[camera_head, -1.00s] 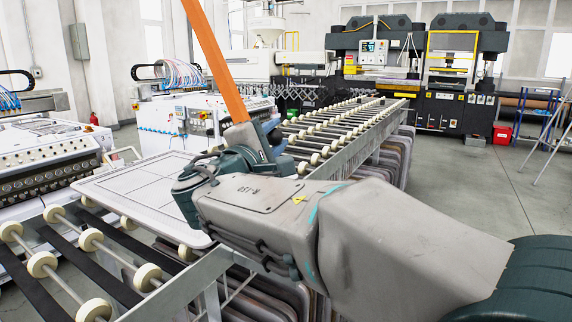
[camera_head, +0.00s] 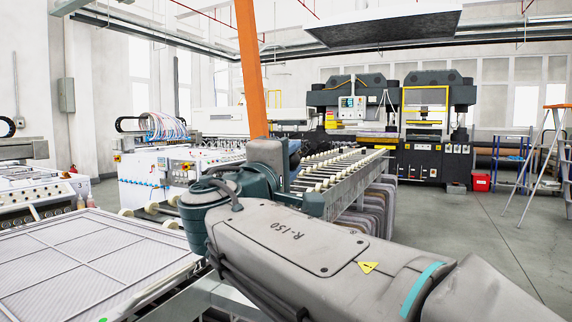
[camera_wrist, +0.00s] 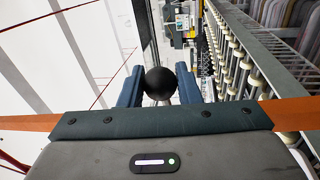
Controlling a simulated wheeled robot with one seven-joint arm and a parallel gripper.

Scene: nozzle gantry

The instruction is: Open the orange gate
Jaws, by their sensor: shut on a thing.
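The orange gate shows in the head view as a long flat orange bar (camera_head: 251,70), rising steeply past the top edge with a slight lean. Its lower end is hidden behind my arm and gripper. In the wrist view the orange bar (camera_wrist: 292,114) runs crosswise and passes out of sight behind my gripper's body. My gripper (camera_wrist: 158,84) has its two blue fingers shut on a round black knob (camera_wrist: 160,81). How the knob joins the bar is hidden. In the head view my gripper (camera_head: 288,152) is mostly covered by my wrist.
A roller conveyor (camera_head: 335,168) runs away behind my gripper. A white framed mesh panel (camera_head: 75,265) lies at the lower left. White machines (camera_head: 165,172) stand at left, black presses (camera_head: 425,125) at the back. A stepladder (camera_head: 545,160) stands at right on open grey floor (camera_head: 475,225).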

